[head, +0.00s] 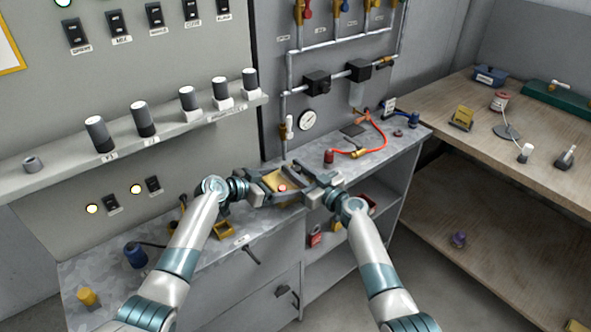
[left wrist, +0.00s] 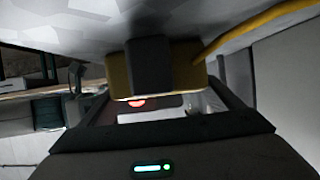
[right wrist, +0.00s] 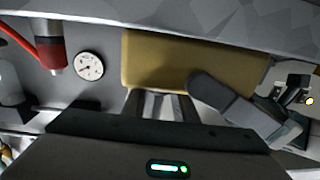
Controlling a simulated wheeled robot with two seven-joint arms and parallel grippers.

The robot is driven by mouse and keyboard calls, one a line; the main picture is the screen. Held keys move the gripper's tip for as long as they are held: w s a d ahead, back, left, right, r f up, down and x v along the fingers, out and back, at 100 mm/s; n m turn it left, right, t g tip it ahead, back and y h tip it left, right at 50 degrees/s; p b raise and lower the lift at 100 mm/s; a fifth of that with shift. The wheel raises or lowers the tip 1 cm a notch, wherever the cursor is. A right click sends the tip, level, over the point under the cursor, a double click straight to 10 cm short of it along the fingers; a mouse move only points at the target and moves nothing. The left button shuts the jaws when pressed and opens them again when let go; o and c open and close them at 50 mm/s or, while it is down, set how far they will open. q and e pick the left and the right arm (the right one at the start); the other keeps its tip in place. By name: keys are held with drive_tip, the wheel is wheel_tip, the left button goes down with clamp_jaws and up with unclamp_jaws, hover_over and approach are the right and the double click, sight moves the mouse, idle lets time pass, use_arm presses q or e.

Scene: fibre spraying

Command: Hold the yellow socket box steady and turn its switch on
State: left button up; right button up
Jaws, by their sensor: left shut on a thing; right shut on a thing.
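The yellow socket box (head: 284,178) is between my two grippers above the front edge of the grey bench. A red glowing switch (head: 282,187) shows on it. My left gripper (head: 271,186) is shut on the box from the left. In the left wrist view a dark finger crosses the box's yellow side (left wrist: 185,72), and a red glow shows just below it. My right gripper (head: 304,184) is shut at the box's right side. In the right wrist view the plain yellow face (right wrist: 195,60) is close ahead. The exact contact of the right fingertips is partly hidden.
A yellow cable (left wrist: 255,28) runs beside the box in the left wrist view. A pressure gauge (head: 307,121) and pipes are on the wall behind. A red hose (head: 372,135) lies on the bench to the right. Open shelves (head: 345,235) are below.

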sight(296, 168)
drive_tip(key=shift+m+t+h, duration=0.5)
drive_tip(key=shift+m+h, duration=0.1)
drive_tip(key=shift+h, duration=0.2)
drive_tip(key=o, duration=1.1)
drive_tip(key=shift+r, duration=4.95)
